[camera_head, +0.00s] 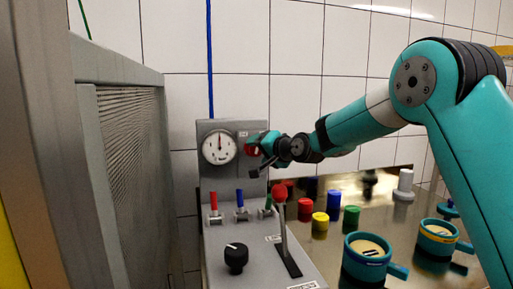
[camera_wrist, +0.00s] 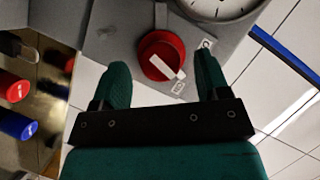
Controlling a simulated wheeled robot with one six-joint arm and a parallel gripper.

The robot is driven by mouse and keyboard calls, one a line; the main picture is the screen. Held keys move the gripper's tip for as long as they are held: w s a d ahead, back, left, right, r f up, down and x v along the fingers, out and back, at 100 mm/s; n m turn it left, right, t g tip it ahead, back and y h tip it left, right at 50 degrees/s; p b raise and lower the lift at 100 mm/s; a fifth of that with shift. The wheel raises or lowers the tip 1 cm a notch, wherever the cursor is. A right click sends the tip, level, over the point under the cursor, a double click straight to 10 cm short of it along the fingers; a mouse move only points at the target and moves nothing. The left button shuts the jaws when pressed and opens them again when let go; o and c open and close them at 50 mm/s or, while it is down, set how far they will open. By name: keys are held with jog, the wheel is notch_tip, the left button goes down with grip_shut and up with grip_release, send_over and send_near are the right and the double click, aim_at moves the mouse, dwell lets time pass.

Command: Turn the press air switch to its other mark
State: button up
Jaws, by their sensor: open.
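A red round switch (camera_head: 250,150) sits on the grey upright panel, right of the dial gauge, and my gripper partly covers it in the head view. In the wrist view the red switch (camera_wrist: 157,50) carries a white bar that slants to the lower right. Two small white labels sit beside it, one at the upper right (camera_wrist: 206,44) and one at the lower right (camera_wrist: 178,88); the bar's end lies nearer the lower one. My gripper (camera_wrist: 162,68) is open, with one green finger on each side of the switch's lower part. I cannot tell whether they touch it.
The gauge (camera_head: 219,147) is close by on the left. Below are small coloured levers (camera_head: 241,206), a black knob (camera_head: 236,257) and a tall red-tipped lever (camera_head: 280,215). Coloured cylinders and teal moulds (camera_head: 367,258) stand on the metal table at right. A grey cabinet (camera_head: 120,170) stands left.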

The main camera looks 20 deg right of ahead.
jog(key=shift+x, duration=1.25)
jog(key=c, duration=0.9)
jog(key=shift+n, duration=0.3)
jog(key=n+g+h, duration=0.1)
jog(key=n+h, duration=0.2)
jog(key=shift+n, duration=0.4)
jog(key=n+h, duration=0.3)
jog(key=shift+n, duration=0.3)
